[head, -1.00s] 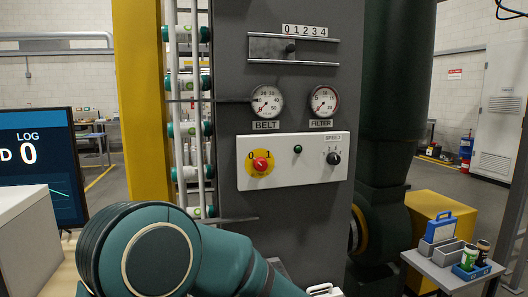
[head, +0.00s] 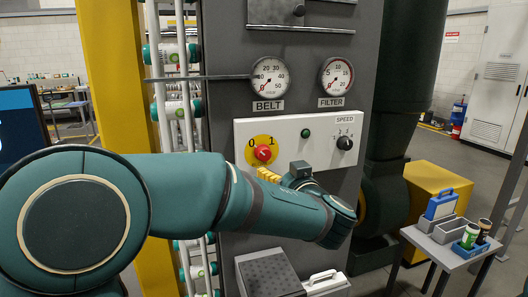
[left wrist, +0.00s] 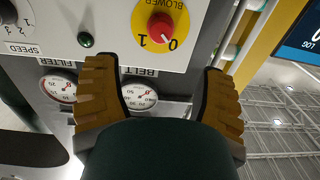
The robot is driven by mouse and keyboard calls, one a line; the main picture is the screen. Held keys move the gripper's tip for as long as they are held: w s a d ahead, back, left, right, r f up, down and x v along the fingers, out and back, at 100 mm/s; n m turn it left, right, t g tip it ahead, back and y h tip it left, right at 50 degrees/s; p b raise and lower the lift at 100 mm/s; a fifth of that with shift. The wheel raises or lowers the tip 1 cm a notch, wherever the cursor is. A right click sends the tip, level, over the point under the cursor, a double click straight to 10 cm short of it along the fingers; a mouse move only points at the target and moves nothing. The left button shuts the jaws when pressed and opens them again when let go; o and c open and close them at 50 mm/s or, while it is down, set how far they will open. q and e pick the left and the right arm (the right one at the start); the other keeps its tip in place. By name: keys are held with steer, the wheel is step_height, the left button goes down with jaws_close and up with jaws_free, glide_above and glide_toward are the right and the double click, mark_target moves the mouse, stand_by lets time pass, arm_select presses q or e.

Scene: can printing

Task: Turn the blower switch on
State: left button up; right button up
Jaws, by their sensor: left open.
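The blower switch (head: 263,153) is a red knob on a yellow disc marked 0 and 1, at the left of a white control panel (head: 293,146). My right gripper is not in view.
The panel also bears a green lamp (head: 306,133) and a black SPEED dial (head: 345,143). The BELT gauge (head: 270,77) and FILTER gauge (head: 337,77) sit above it. A side table (head: 437,247) with containers stands at right.

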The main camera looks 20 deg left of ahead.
mark_target(265, 155)
arm_select(q)
steer(key=p+x, duration=0.3)
steer(key=x, duration=0.8)
steer(key=shift+w+a, duration=0.2)
steer(key=shift+w, duration=0.15)
jaws_close()
